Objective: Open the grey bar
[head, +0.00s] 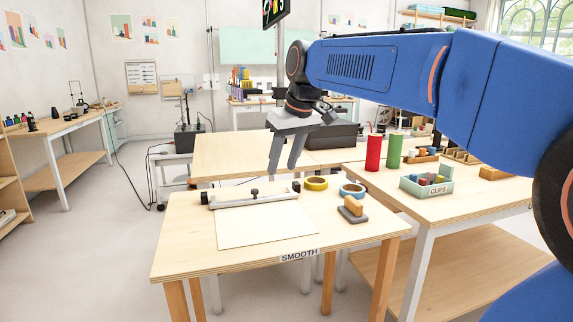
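The grey bar (232,200) lies across the back of a pale sheet (265,228) on the front wooden table. It has black end pieces and a small dark knob (255,193) near its middle. The bar looks lowered along the sheet's back edge; whether it touches the sheet is too small to tell. My gripper (282,172) is grey and points down, above and behind the right part of the bar. Its two fingers are apart with nothing visible between them. It appears clear of the bar.
A yellow tape roll (316,184), a blue tape roll (352,190) and a wood-handled block (353,210) sit right of the bar. The right table holds red (374,153) and green (395,151) cylinders and a clips tray (427,188). The front table's left side is clear.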

